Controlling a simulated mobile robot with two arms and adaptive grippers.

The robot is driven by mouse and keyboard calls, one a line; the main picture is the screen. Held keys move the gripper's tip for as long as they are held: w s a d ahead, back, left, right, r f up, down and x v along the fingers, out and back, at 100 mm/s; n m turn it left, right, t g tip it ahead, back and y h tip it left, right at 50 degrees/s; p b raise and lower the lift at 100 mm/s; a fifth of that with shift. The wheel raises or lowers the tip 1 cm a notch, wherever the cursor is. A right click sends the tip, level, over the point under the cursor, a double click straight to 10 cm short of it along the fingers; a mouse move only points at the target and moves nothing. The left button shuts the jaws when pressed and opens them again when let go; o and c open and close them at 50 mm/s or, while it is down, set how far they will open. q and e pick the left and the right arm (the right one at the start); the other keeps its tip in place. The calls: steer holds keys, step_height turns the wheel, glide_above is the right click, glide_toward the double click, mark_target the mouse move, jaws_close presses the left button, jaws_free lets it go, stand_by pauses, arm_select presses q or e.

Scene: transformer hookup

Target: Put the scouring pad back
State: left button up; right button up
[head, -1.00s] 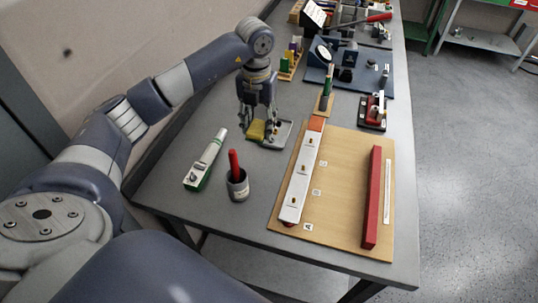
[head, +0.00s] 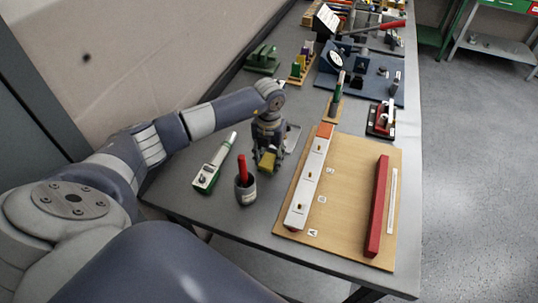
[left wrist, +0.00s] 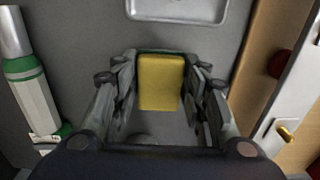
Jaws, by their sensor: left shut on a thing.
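The scouring pad, yellow with a green edge, shows in the head view (head: 266,163) and in the left wrist view (left wrist: 160,84). My left gripper (head: 267,158) is shut on it, with one finger on each side in the left wrist view (left wrist: 160,98). A shallow grey metal tray (head: 293,137) lies just behind the gripper, partly hidden by it. In the left wrist view the tray (left wrist: 178,10) is beyond the pad and apart from it. How high the pad is above the table is hard to tell. My right gripper is not in view.
A wooden board (head: 340,190) with a white strip and a red bar is at the right. Fixtures crowd the back.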

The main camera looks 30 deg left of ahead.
arm_select(q)
steer(key=o, duration=1.1)
steer(key=shift+f, duration=0.1)
